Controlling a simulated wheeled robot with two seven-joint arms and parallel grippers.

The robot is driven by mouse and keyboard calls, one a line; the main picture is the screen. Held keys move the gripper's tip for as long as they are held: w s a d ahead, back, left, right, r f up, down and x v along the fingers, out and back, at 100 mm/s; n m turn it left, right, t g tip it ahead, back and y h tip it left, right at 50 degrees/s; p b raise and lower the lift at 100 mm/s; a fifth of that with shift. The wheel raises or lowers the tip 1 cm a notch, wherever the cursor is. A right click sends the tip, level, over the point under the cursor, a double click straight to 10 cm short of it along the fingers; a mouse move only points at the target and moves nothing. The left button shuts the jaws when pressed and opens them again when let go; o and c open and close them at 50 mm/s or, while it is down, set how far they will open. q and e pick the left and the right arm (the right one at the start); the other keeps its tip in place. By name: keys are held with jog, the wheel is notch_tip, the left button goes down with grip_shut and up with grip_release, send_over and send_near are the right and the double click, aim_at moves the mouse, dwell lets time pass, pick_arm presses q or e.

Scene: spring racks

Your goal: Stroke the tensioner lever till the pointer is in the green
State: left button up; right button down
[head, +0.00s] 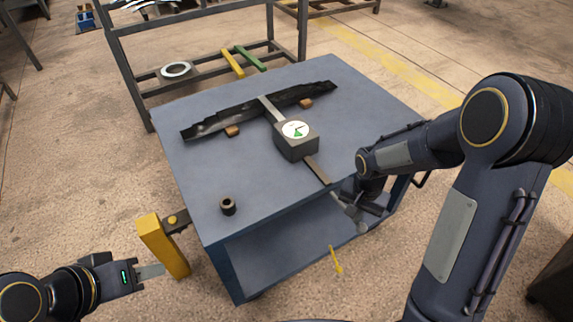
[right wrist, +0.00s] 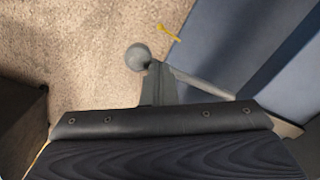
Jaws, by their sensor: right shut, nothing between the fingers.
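The tensioner is a dark grey box (head: 297,146) on the bench, on a bar laid across a long dark slab. Its white dial (head: 295,129) has a green sector; the pointer is too small to read surely. The lever (head: 339,200) slopes down past the bench's front edge to a grey ball knob (right wrist: 138,57). My right gripper (head: 372,207) is shut and empty beside the lever's outer end; in the right wrist view its fingertips (right wrist: 157,82) are close to the knob and rod, contact unclear. My left gripper (head: 150,271) is off the bench's left corner, seen edge-on.
The blue-grey bench (head: 200,170) carries the dark slab (head: 225,122) on small wooden blocks and a dark ring (head: 228,206). A yellow post (head: 162,247) stands at the left corner. A yellow piece (head: 336,260) shows below the front edge. A metal rack (head: 128,72) stands behind.

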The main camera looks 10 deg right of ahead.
notch_tip(320, 180, up, 11)
jog(key=p, duration=0.8)
jog(key=shift+r, duration=0.15)
jog(key=shift+s+d, duration=0.1)
